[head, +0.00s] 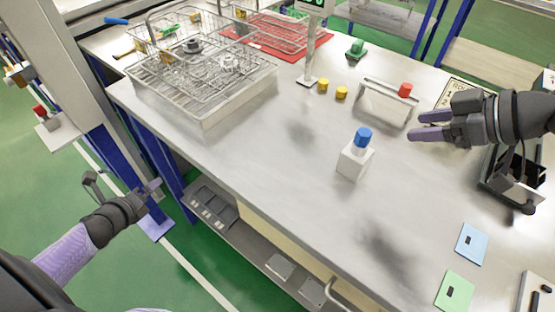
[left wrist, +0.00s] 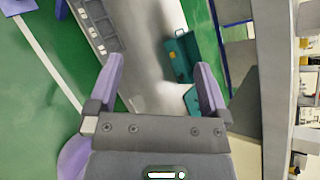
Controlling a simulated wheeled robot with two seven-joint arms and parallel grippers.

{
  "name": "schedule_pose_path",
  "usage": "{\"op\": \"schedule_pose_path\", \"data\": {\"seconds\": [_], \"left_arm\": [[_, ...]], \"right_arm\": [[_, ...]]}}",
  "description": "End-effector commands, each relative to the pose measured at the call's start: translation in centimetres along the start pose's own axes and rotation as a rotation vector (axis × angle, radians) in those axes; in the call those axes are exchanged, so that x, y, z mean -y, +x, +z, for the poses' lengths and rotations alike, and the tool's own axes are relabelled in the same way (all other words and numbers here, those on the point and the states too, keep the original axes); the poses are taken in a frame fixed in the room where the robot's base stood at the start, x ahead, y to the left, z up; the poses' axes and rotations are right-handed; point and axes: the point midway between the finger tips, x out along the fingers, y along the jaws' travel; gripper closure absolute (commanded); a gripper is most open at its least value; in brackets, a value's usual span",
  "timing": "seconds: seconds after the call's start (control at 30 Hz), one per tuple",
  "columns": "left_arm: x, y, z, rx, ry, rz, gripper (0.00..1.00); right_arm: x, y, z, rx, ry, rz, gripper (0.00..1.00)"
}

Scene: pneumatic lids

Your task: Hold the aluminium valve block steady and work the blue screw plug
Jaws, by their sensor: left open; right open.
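The aluminium valve block (head: 355,160) is a pale box standing upright near the middle of the table in the head view. The blue screw plug (head: 363,136) sits on top of it. My right gripper (head: 414,127) is open and empty, above the table to the right of the block and apart from it. My left gripper (head: 153,188) is open and empty, off the table's left edge, low and far from the block. In the left wrist view its two fingers (left wrist: 160,82) are spread with nothing between them. The block does not show there.
A wire basket (head: 200,85) stands at the back left, with a red mat (head: 262,45) behind. Yellow caps (head: 341,92) and a metal bracket with a red cap (head: 405,90) stand behind the block. Blue (head: 471,244) and green (head: 454,290) cards lie at front right. Table around the block is clear.

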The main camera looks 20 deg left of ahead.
Motion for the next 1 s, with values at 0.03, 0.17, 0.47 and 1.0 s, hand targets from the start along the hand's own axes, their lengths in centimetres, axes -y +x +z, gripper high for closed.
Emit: {"op": "schedule_pose_path", "data": {"seconds": [0.03,0.17,0.47,1.0], "left_arm": [[2.6,0.1,3.0,0.026,0.189,-0.078,0.00],[10.2,-0.3,8.4,0.113,0.707,-0.263,0.00],[26.6,-0.5,2.8,0.319,1.135,-0.441,0.00],[41.2,-7.7,-16.9,-0.054,0.962,-0.544,0.00]], "right_arm": [[0.0,0.0,0.0,0.000,0.000,0.000,0.41],[0.0,0.0,0.0,0.000,0.000,-0.001,0.41],[0.0,0.0,0.0,0.000,0.000,-0.001,0.41],[0.0,0.0,0.0,0.000,0.000,-0.001,0.41]]}}
